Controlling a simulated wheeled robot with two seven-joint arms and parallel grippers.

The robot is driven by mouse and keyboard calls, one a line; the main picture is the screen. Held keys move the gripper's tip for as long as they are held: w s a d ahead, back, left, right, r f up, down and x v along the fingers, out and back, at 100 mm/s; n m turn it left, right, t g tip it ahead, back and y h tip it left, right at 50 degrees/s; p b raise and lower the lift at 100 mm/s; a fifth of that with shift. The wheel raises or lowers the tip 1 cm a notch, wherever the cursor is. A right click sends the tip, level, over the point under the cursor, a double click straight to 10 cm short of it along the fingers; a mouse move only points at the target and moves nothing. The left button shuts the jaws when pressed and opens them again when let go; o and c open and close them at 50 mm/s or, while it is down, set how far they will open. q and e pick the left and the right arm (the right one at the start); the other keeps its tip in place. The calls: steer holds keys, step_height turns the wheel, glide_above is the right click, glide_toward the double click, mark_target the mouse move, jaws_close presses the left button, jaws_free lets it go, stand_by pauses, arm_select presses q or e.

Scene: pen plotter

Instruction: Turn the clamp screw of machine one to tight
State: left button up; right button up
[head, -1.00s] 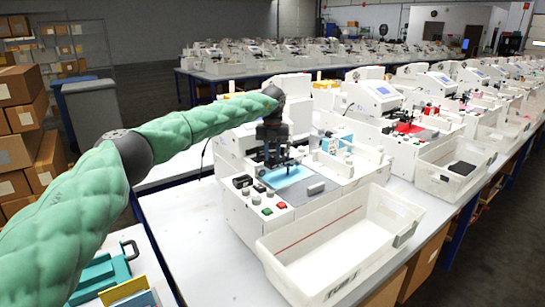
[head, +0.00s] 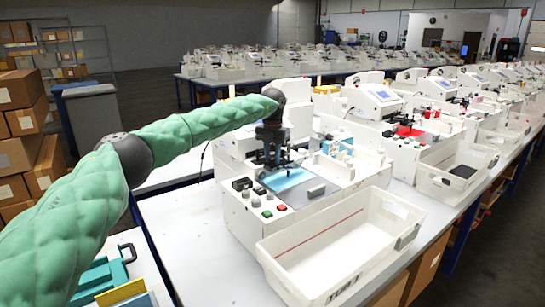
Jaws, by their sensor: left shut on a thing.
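The nearest white pen plotter (head: 240,215), which I take for machine one, stands on the front table. It has a light blue sheet on its bed (head: 287,180) and red and green buttons on its front. My left arm reaches in from the left. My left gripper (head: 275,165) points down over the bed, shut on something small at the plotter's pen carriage. The clamp screw is too small and too covered by the gripper to make out. How far it is turned does not show. My right gripper is not in view.
An empty white bin (head: 300,278) stands right in front of the plotter. More plotters (head: 405,145) line the table to the right. A teal case (head: 103,278) lies at the lower left, with cardboard boxes (head: 20,150) behind. Bare tabletop (head: 185,235) lies left of the plotter.

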mark_target(272, 158)
arm_select(q)
steer(key=shift+r, duration=0.1)
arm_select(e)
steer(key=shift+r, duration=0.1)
arm_select(q)
steer(key=o, duration=1)
step_height(272, 158, up, 7)
steer(key=shift+f+b, duration=0.15)
steer(key=shift+b, duration=0.75)
steer(key=shift+r, duration=0.45)
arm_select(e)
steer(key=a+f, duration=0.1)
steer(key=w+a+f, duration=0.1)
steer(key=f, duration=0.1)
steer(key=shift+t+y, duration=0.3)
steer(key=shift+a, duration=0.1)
